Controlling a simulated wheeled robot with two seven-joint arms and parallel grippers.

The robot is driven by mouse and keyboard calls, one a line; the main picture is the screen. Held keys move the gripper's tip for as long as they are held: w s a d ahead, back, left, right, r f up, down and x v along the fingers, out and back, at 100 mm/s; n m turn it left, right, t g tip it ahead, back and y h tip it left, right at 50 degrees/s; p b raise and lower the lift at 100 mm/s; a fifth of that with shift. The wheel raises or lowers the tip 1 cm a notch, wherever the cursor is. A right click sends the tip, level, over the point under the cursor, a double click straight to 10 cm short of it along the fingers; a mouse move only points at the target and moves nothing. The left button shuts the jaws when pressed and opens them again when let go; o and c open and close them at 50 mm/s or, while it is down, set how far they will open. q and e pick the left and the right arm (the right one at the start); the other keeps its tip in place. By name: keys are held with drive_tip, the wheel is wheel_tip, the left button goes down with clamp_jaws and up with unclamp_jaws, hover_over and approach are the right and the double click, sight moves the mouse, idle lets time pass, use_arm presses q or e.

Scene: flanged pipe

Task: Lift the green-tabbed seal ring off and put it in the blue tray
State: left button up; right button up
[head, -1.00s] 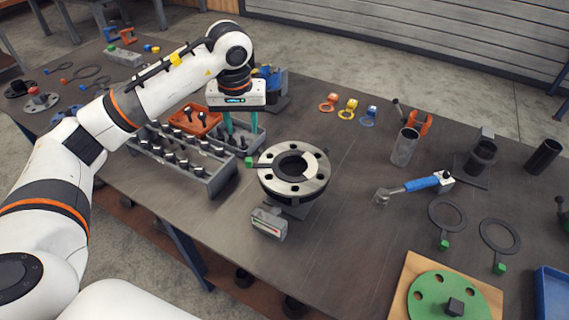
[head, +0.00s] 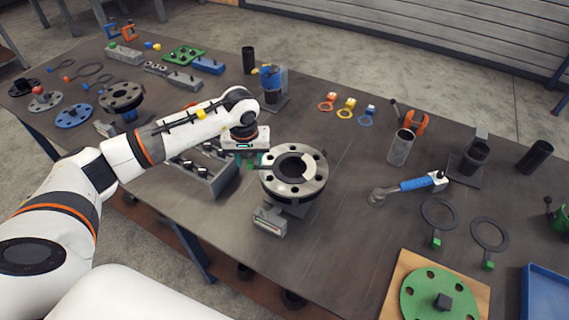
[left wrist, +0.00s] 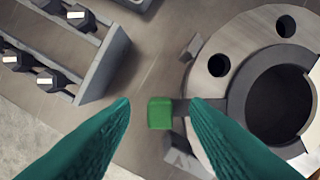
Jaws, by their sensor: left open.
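The seal ring (left wrist: 237,95), dark grey, lies on the upright pipe flange (head: 312,182) around its bore. Its green tab (left wrist: 160,113) sticks out past the flange's rim, on the side facing my left gripper. My left gripper (head: 247,160) is open, just left of the flange. In the left wrist view its green fingers (left wrist: 160,104) stand on either side of the tab, with gaps visible. In the head view the hand and fingers largely hide the tab. The blue tray (head: 545,298) is at the lower right, cut by the picture's edge; its visible part is empty. My right gripper is out of view.
A grey bolt rack (head: 221,181) stands close left of the flange. A gauge box (head: 269,221) is at the flange's front. A blue-handled tool (head: 415,185), two loose green-tabbed rings (head: 438,214) and a green disc on a board (head: 440,297) lie between flange and tray.

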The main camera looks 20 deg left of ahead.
use_arm(q)
clamp_jaws()
drive_tip(key=shift+r, duration=0.15)
wheel_tip(320, 180, up, 10)
drive_tip(key=b, duration=0.3)
idle(0.4)
wheel_tip(320, 180, up, 5)
drive_tip(key=p, duration=0.3)
idle(0.5)
drive_tip(key=shift+d+f, duration=0.1)
drive_tip(key=shift+f, duration=0.1)
